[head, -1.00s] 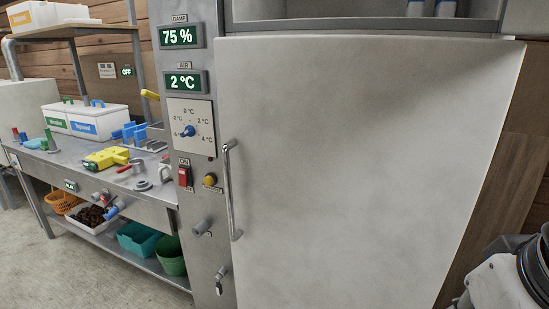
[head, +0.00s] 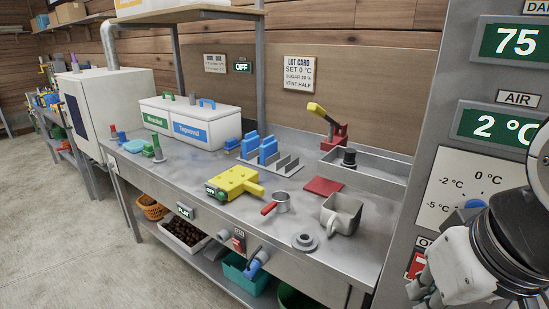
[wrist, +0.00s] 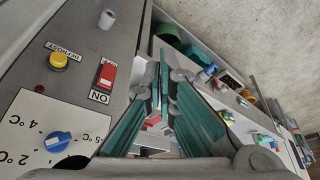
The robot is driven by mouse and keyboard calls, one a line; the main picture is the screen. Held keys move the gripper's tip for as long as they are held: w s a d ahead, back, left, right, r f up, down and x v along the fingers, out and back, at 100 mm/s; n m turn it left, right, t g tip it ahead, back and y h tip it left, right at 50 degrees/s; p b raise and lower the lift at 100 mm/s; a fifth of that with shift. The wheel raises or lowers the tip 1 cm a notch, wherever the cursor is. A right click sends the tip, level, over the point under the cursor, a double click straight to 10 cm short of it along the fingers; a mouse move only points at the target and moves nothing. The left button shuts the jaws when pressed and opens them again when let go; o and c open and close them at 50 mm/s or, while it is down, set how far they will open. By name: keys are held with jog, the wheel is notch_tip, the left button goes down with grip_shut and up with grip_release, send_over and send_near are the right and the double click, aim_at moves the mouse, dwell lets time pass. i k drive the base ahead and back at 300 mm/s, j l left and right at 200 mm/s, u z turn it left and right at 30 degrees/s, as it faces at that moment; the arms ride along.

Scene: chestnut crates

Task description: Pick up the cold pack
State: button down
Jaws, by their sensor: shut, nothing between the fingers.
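No object is clearly marked as the cold pack, and I cannot tell which thing it is. A light blue flat block (head: 133,146) lies on the steel bench near the left lidded bins. Blue upright pieces (head: 262,150) stand at a grey slotted rack on the same bench. My gripper (wrist: 165,72) is shut and empty in the wrist view, its teal fingers pointing toward the bench side, beside the control panel. In the head view only part of my arm shows at the lower right, well apart from both blue things.
The steel bench (head: 205,215) also holds a yellow device (head: 235,183), a grey jug (head: 341,213), a small red-handled pan (head: 282,203) and white lidded bins (head: 190,122). Tubs stand on the shelf below. The control panel (head: 480,130) rises at right. Floor at left is clear.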

aim_at(252, 142)
jog(key=i+j+u, duration=0.2)
jog(key=i+j, duration=0.3)
jog(key=i, duration=0.15)
jog(key=i+j+z, duration=0.1)
jog(key=i+j, duration=0.15)
jog(key=j, duration=0.15)
jog(key=i+j+z, duration=0.15)
jog(key=j, duration=0.3)
jog(key=i+j+z, duration=0.1)
jog(key=i+j, duration=0.25)
jog(key=i+j+z, duration=0.1)
jog(key=j, duration=0.5)
jog(key=i+j+z, duration=0.15)
jog(key=i+j, duration=0.15)
jog(key=j, duration=0.2)
jog(key=i+j+z, duration=0.1)
jog(key=j, duration=0.4)
jog(key=i+j+z, duration=0.1)
jog(key=j, duration=0.4)
jog(key=i+j+z, duration=0.15)
jog(key=j, duration=0.4)
jog(key=i, duration=0.1)
